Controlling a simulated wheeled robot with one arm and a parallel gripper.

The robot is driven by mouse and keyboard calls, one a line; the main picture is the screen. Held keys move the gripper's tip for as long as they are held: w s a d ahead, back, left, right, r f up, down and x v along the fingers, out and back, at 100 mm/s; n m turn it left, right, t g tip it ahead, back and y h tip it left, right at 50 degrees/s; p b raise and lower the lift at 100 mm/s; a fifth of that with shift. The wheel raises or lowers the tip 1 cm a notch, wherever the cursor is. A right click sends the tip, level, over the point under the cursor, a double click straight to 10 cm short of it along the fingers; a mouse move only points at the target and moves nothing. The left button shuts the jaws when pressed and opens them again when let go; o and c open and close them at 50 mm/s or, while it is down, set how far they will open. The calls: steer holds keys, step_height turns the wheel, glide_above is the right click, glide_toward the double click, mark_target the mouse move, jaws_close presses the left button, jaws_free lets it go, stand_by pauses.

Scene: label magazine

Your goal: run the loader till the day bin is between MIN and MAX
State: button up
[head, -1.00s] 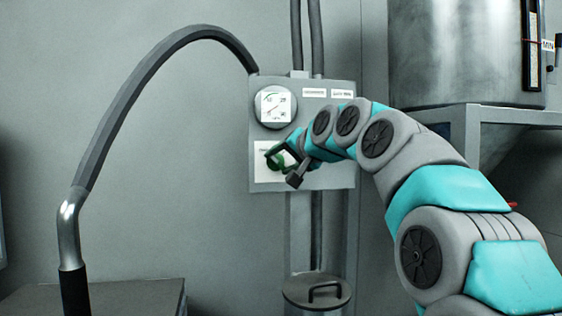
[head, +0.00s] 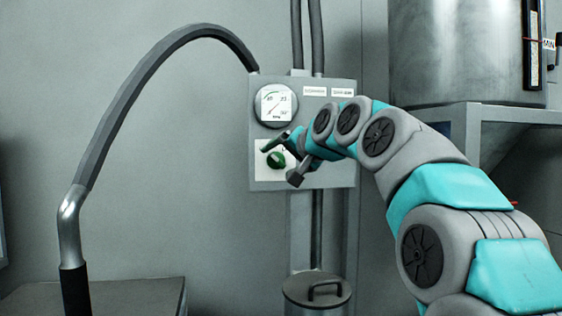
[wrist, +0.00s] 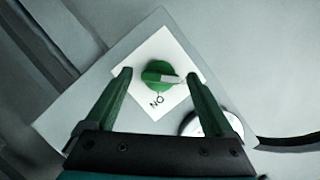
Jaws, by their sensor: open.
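A green rotary knob (head: 276,160) sits on a white plate of the grey control panel (head: 318,92). In the wrist view the knob (wrist: 158,73) shows between my spread fingers, with its pale pointer to the right and "ON" lettering below. My gripper (wrist: 161,76) is open around the knob, its fingers apart from it; in the head view my gripper (head: 284,160) is at the panel's lower part. A metal bin (head: 462,50) stands at upper right with a dark level strip (head: 532,50) and a "MIN" label (head: 548,44). Its top is cut off; no MAX label shows.
A round gauge (head: 275,104) is on the panel above the knob. A thick grey hose (head: 130,90) arches at left. A lidded canister (head: 317,292) stands below the panel. A grey stand (head: 478,115) supports the bin.

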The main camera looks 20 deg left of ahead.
steer(key=b+v, duration=0.1)
steer(key=v, duration=0.6)
steer(key=shift+s+d, duration=0.25)
steer(key=s+d+f+g+h, duration=0.2)
steer(key=s+d+f, duration=0.3)
steer(key=f, duration=0.5)
steer(key=s+d+f+g+h, duration=0.25)
steer(key=d+f, duration=0.45)
steer(key=f, duration=0.4)
steer(key=s+d+f+g+h, duration=0.1)
steer(key=s+d+f+h, duration=0.2)
steer(key=s+d+f, duration=0.5)
steer(key=s+d+f+g+h, duration=0.1)
steer(key=s+d+f+g, duration=0.1)
steer(key=s+d+f, duration=0.2)
steer(key=s+d+f+g+h, duration=0.1)
steer(key=s+d+f, duration=0.3)
steer(key=s+f, duration=0.6)
steer(key=s+d+f+g+h, duration=0.1)
steer(key=s+d+f+g, duration=0.2)
steer(key=s+f, duration=0.5)
steer(key=shift+s+d, duration=0.65)
steer(key=shift+d, duration=0.05)
